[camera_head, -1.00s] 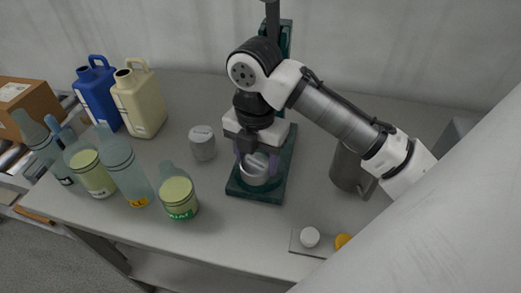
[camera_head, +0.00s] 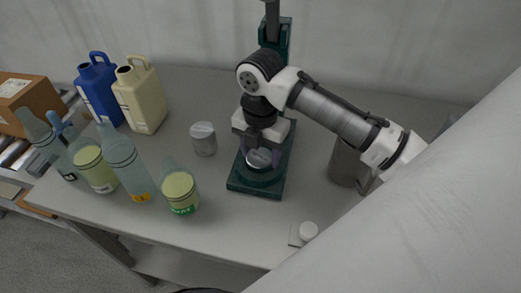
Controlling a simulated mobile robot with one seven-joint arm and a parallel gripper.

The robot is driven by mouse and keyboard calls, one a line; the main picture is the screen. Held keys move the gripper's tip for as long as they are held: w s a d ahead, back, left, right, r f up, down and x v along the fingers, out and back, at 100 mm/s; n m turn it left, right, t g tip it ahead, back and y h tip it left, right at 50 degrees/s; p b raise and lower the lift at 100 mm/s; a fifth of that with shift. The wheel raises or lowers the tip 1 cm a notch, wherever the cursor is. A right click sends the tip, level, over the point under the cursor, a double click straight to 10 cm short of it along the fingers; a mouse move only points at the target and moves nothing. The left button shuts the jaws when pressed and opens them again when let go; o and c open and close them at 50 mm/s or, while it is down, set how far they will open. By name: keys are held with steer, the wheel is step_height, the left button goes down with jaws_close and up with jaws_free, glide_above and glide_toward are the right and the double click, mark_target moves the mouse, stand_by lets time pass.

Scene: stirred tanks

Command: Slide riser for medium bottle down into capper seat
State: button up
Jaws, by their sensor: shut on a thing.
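A grey metal riser (camera_head: 259,158) stands low at the front part of the dark green capper (camera_head: 254,187), over its base. Its top shows just between the fingers of my gripper (camera_head: 262,157). My gripper points down and is shut on this riser. The lower part of the riser looks sunk in the round seat, though the fingers hide some of it. A second grey cylinder (camera_head: 203,139), with markings on its top, stands on the table to the left of the capper.
Several bottles (camera_head: 127,169) stand at the left front, with a blue jug (camera_head: 98,90) and a cream jug (camera_head: 140,97) behind them. A metal mug (camera_head: 344,165) stands right of the capper.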

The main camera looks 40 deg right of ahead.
mark_target(261, 156)
steer(key=shift+s+a+f, duration=0.15)
steer(key=shift+f, duration=0.35)
steer(key=o, duration=1.1)
steer(key=shift+f, duration=0.1)
steer(key=shift+c, duration=0.2)
steer(key=shift+b, duration=0.3)
steer(key=shift+r+p, duration=0.3)
steer(key=shift+r, duration=0.15)
step_height(261, 156, up, 13)
steer(key=shift+f, duration=0.2)
